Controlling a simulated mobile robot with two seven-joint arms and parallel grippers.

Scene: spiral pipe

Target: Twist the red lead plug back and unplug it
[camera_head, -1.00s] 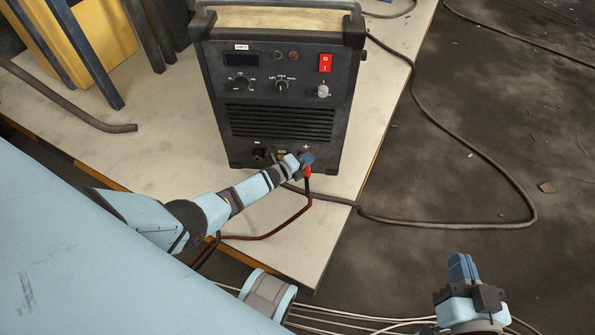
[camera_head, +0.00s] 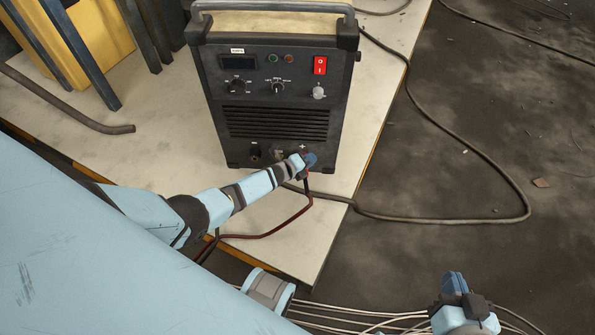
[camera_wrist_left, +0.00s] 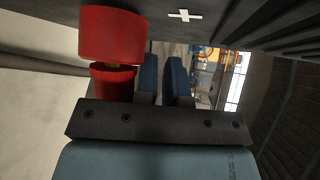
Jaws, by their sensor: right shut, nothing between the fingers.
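The red lead plug (camera_wrist_left: 112,82) shows in the left wrist view below a red collar (camera_wrist_left: 112,35) on the machine's dark panel. A little brass shows between the two red parts. My left gripper (camera_head: 311,160) is at the lower right of the machine's front in the head view. In the wrist view its blue fingers (camera_wrist_left: 163,78) stand beside the plug, with a narrow gap between them and nothing seen in it. My gripper hides most of the plug in the head view. My right gripper (camera_head: 454,282) is shut and empty at the lower right, away from the machine.
The dark welding machine (camera_head: 275,100) stands on a pale table (camera_head: 165,150). The dark red lead (camera_head: 270,234) loops down across the table from the plug. A thick grey cable (camera_head: 440,221) runs over the table edge onto the floor. A white plus sign (camera_wrist_left: 185,15) marks the panel.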

